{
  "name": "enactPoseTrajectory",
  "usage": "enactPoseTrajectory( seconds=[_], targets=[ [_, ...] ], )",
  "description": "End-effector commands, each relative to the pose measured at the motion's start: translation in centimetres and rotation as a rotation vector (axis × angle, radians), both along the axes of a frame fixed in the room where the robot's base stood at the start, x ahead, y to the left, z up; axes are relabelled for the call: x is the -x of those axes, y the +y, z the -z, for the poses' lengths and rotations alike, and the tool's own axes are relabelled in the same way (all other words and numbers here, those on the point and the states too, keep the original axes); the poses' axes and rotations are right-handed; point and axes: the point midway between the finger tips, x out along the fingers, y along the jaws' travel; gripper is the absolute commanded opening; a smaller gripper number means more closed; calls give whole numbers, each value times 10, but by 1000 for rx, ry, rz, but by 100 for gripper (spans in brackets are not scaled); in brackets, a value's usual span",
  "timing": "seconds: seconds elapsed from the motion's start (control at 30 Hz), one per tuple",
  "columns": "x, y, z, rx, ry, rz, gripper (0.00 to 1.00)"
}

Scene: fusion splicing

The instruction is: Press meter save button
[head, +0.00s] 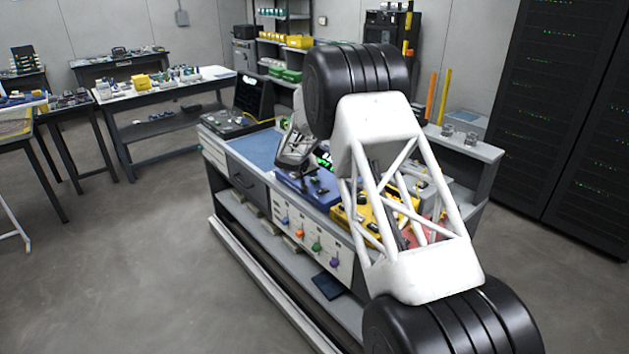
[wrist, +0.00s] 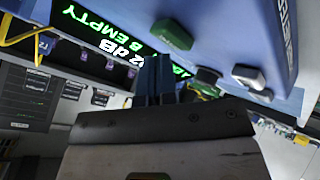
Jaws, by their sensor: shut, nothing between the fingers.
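The blue meter (head: 308,188) stands on the workbench in the head view, partly hidden by my arm. In the wrist view the meter's blue face (wrist: 235,30) fills the upper right, with a black display (wrist: 105,28) showing green and white text, including "EMPTY". A green button (wrist: 172,35), a dark button (wrist: 207,76) and a pale grey button (wrist: 248,76) stand out from the face. I cannot read which one is save. My gripper (wrist: 157,72) is shut and empty, with its dark fingertips close to the face, between display and buttons. Contact cannot be told.
A yellow device (head: 358,218) sits right of the meter, partly behind my arm. A blue mat (head: 255,147) lies on the bench's left part, and an open black case (head: 252,97) stands behind it. A panel with coloured knobs (head: 312,240) is on the bench front.

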Motion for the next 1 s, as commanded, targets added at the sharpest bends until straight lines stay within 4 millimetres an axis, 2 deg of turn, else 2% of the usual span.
enactPoseTrajectory(
  seconds=[1.0],
  targets=[
    [0,0,7,0,0,0,0]
  ],
)
